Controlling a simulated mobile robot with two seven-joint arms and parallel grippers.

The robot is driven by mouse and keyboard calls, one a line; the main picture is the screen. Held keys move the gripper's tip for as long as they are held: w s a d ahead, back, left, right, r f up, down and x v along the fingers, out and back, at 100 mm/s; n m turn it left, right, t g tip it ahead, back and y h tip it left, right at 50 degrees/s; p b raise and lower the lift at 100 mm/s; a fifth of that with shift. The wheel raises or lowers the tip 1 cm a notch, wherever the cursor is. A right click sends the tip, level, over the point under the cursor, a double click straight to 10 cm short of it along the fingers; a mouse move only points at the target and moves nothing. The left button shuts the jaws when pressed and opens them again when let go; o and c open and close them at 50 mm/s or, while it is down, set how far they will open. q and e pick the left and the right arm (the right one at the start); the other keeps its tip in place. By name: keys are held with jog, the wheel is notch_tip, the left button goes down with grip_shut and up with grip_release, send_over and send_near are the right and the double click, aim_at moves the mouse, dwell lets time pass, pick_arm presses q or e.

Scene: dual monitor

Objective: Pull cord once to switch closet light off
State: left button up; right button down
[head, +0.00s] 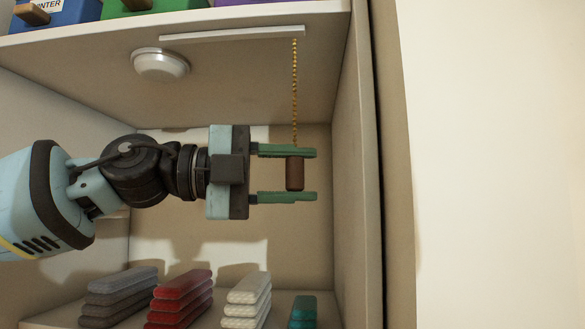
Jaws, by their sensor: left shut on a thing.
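The gold bead cord (295,90) hangs straight down from a white strip under the closet's upper shelf. At its lower end is a small brown cylindrical handle (295,174), upright. My left gripper (294,175) comes in from the left, with one green finger above and one below the handle, and is shut on it. The fingers cover the join of cord and handle. The round closet light (160,64) is a white dome under the shelf, left of the cord. I cannot tell for sure whether it is lit. My right gripper is not in view.
Folded stacks in grey (115,295), red (180,298), white (246,300) and teal (302,311) sit on the lower shelf below my gripper. Boxes stand on the upper shelf (180,22). The closet's right side wall (357,190) is close to my fingertips.

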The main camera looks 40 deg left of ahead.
pick_arm(q)
jog(key=o, duration=0.6)
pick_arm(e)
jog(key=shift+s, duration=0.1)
pick_arm(q)
jog(key=p+v, duration=0.5)
jog(key=v, duration=0.3)
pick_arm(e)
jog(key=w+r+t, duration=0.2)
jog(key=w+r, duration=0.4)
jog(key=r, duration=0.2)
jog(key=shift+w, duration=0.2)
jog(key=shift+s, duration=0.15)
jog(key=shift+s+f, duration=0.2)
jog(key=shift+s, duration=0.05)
